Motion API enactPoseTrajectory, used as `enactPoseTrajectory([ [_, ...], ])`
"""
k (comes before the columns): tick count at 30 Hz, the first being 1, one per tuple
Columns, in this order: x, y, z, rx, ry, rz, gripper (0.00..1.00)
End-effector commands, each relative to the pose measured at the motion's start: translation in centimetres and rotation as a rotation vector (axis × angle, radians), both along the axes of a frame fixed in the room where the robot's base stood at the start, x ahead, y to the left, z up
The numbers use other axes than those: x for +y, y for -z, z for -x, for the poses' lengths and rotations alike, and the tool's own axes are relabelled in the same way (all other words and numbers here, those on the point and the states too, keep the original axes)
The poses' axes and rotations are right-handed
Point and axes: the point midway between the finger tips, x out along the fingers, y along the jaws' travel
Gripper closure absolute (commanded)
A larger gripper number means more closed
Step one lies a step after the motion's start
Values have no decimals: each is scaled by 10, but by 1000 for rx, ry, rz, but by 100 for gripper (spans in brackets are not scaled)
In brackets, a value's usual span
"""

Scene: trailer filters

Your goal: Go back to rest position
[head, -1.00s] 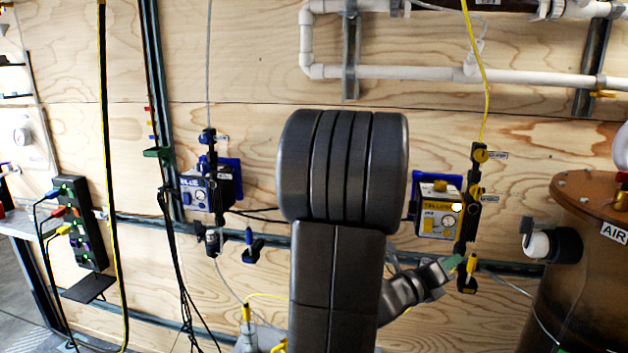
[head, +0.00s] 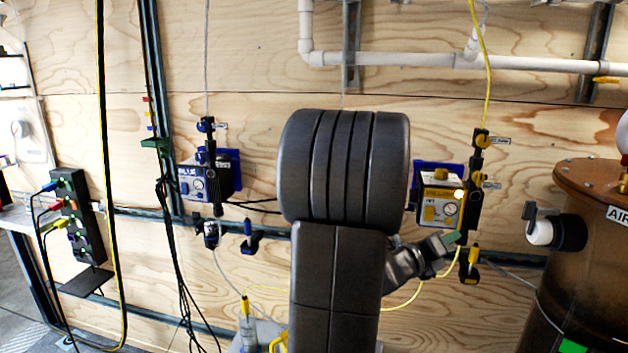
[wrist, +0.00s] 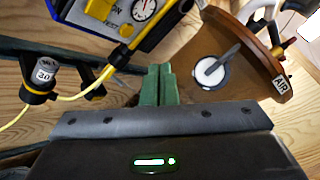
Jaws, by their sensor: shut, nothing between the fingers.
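My gripper (head: 452,238) shows in the head view beside the yellow-and-blue pump unit (head: 437,205), in front of the plywood wall, just below and right of its box. In the wrist view, its two green fingers (wrist: 158,84) are together with nothing between them. They point at the wall below the pump unit, whose gauge and yellow tube (wrist: 105,74) show at upper left. Part of my dark arm fills the middle of the head view and hides the wall behind it.
A brown tank (head: 590,230) labelled AIR stands close on the right; its white-capped port (wrist: 212,72) shows in the wrist view. A blue-and-white unit (head: 205,180) hangs left of my arm. Hanging black cables (head: 170,230) and a power strip (head: 78,215) are further left.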

Motion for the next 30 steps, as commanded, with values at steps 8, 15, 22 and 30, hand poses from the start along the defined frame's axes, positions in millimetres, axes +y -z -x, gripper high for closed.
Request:
enactPoseTrajectory([
  [8,-1,-4,-3,7,3,-2,100],
  [15,-1,-4,-2,6,3,-2,100],
  [22,1,0,4,1,1,0,100],
  [30,8,2,34,0,0,0,100],
])
